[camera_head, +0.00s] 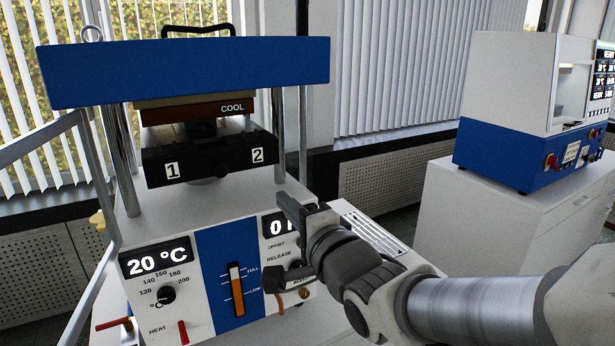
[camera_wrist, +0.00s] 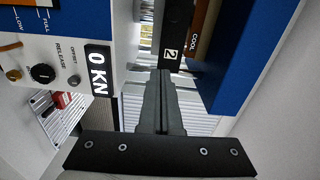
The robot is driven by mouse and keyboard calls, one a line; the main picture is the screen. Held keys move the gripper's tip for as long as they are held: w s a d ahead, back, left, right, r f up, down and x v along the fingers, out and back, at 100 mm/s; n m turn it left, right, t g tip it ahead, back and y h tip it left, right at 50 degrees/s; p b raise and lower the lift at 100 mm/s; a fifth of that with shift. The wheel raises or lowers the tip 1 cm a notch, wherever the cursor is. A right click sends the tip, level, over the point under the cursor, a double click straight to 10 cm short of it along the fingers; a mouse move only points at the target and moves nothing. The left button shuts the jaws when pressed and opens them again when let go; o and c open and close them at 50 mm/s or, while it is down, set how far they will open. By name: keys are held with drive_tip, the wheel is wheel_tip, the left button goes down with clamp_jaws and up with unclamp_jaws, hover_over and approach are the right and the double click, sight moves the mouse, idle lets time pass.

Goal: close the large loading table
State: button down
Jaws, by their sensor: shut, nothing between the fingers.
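The large loading table (camera_head: 207,160) is the dark slab with white labels 1 and 2 on its front. It sits between the posts of the large press, under the brown COOL plate, and its front stands out beyond that plate. In the wrist view the table's front (camera_wrist: 177,18) shows at the top, with label 2. My gripper (camera_head: 283,202) is to the right of and below the table's right end, in front of the press. In the wrist view my gripper (camera_wrist: 164,74) is shut, with its tips close to the label 2 end; I cannot tell whether they touch.
The press's control panel (camera_head: 222,268), with knobs, levers and displays, lies below and left of my gripper. A metal post (camera_head: 302,135) stands to the right of the table. A smaller blue and white machine (camera_head: 515,155) stands on a white cabinet at right.

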drive_tip(key=p, duration=0.8)
approach(251, 167)
drive_tip(key=x, duration=0.6)
drive_tip(key=shift+w+a+f, duration=0.2)
drive_tip(key=shift+w, duration=0.15)
drive_tip(key=shift+w, duration=0.1)
drive_tip(key=b+x, duration=0.1)
drive_tip(key=x, duration=0.3)
drive_tip(key=shift+b, duration=0.3)
drive_tip(key=shift+w+a+r, duration=0.1)
drive_tip(key=shift+r, duration=0.2)
drive_tip(key=shift+f, duration=0.1)
